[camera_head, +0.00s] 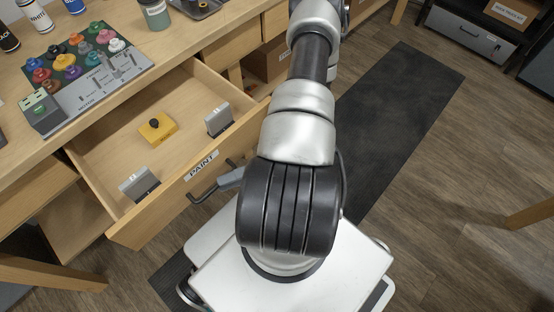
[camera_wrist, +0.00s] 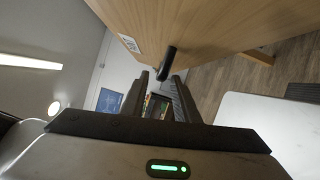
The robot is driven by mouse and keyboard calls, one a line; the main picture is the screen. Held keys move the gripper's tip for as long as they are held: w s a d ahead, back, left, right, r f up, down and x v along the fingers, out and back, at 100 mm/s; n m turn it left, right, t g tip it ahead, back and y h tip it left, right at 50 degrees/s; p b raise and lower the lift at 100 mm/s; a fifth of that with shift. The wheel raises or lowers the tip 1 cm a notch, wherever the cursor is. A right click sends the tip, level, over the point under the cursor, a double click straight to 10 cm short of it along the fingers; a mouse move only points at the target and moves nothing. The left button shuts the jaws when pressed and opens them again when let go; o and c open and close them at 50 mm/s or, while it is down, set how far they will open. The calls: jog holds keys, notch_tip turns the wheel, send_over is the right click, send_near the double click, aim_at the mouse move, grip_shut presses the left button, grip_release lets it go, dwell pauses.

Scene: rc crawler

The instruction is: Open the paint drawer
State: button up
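The paint drawer (camera_head: 186,185) is a light wood drawer under the bench in the head view. It is pulled well out, and its front carries a PAINT label. Its dark bar handle (camera_head: 204,193) is on the front face. In the wrist view the drawer front (camera_wrist: 205,25) is at the top, with the handle (camera_wrist: 167,63) sticking down from it. My gripper (camera_wrist: 161,76) has its two dark fingers apart, with the handle at the gap between the tips; I cannot tell whether they touch. In the head view my arm hides most of the gripper.
Inside the drawer are a yellow block (camera_head: 157,129) with a dark knob and two grey holders (camera_head: 218,120). The bench top (camera_head: 130,25) carries a paint rack (camera_head: 90,75) and several bottles. A dark mat (camera_head: 400,110) lies on the floor to the right.

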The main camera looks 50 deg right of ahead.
jog(key=r+v, duration=0.1)
jog(key=v, duration=1.2)
jog(key=shift+s+d+f+b, duration=0.2)
jog(key=shift+d+f+b, duration=0.1)
jog(key=shift+d+f, duration=0.15)
